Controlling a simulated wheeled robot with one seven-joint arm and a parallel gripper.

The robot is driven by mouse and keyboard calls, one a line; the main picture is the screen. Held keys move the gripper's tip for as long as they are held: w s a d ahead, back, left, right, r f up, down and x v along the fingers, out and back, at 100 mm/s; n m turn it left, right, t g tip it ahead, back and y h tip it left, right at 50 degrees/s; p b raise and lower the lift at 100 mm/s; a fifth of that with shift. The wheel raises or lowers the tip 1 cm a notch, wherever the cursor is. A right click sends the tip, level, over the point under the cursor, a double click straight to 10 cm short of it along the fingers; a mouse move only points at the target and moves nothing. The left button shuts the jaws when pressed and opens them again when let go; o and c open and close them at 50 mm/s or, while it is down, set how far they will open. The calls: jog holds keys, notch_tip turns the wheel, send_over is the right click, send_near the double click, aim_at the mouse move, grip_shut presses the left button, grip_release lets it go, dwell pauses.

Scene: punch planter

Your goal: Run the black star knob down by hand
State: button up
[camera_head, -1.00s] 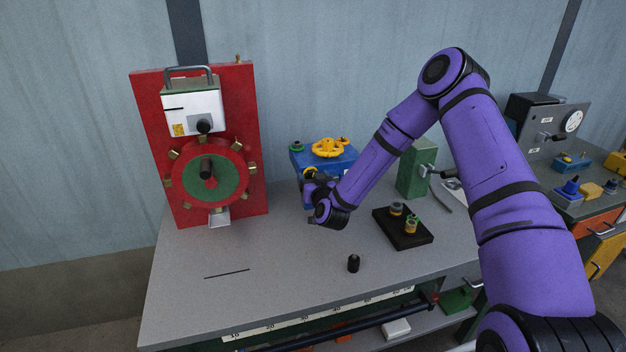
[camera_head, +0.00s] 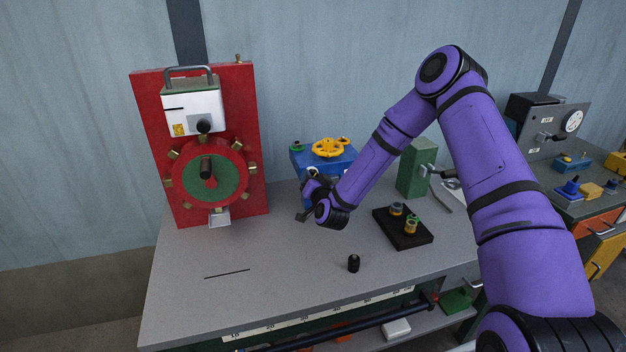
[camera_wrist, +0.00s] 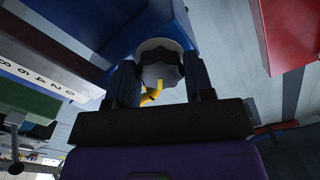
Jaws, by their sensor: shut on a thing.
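My wrist hides the knob there.
A yellow handwheel (camera_head: 329,147) and a green knob (camera_head: 297,146) top the blue box. The red panel (camera_head: 244,110) stands left.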

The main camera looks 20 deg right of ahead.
jog(key=shift+m, duration=0.3)
jog(key=o, duration=0.9)
jog(key=shift+o, duration=0.2)
jog(key=s, duration=1)
jog(key=shift+s, duration=0.4)
jog(key=shift+s, duration=0.1)
